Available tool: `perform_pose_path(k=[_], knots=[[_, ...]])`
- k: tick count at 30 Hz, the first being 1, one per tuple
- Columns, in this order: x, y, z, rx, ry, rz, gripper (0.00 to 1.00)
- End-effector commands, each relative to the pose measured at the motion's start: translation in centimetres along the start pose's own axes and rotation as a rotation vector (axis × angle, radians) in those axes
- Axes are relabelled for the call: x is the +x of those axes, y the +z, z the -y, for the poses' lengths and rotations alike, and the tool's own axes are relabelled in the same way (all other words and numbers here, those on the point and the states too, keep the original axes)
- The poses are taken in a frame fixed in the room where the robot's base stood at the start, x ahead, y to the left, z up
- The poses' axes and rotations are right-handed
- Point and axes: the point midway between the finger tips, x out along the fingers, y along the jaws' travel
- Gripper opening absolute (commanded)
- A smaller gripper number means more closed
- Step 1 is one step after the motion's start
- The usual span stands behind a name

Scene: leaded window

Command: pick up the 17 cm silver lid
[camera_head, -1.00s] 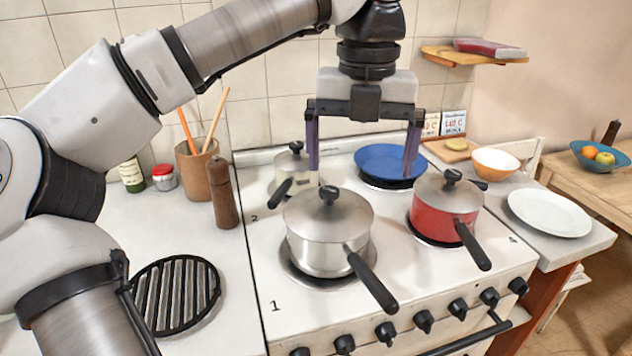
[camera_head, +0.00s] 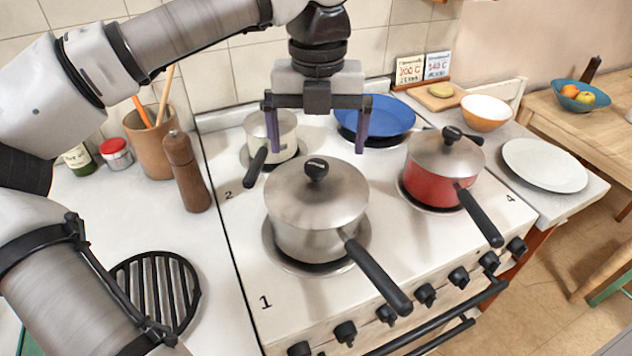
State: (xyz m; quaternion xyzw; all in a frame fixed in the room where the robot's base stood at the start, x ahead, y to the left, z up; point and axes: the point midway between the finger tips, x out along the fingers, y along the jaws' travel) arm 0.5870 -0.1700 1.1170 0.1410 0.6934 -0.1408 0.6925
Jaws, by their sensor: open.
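A silver lid (camera_head: 293,193) with a black knob (camera_head: 316,168) sits on the silver pot (camera_head: 303,238) at burner 1, front left of the stove. A red pot (camera_head: 437,184) at the right carries another silver lid (camera_head: 440,151) with a black knob. A smaller pale pot (camera_head: 287,138) stands at the back left, its top partly hidden by my gripper. I cannot tell the lids' sizes in centimetres. My gripper (camera_head: 318,150) is open and empty, pointing down. In the picture its fingers are on either side of the front pot's knob, with the tips just above it.
A black pot handle (camera_head: 377,277) projects toward the front right. A blue pan (camera_head: 388,117) lies behind, at the back right burner. A pepper mill (camera_head: 186,172), a utensil pot (camera_head: 149,149) and a black grate (camera_head: 158,290) are on the left counter.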

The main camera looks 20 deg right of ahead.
Motion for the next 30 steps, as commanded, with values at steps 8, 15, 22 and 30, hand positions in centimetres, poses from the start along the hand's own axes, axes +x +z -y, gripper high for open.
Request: perform_pose_path(k=[8, 15, 22, 30], knots=[[2.3, 0.1, -0.1, 0.002, -0.001, -0.003, 1.0], [5.5, 0.2, -0.1, -0.001, -0.002, -0.001, 1.0], [5.9, 0.2, -0.1, -0.001, 0.0, 0.001, 1.0], [5.8, 0.2, -0.1, -0.001, 0.0, 0.001, 0.69]])
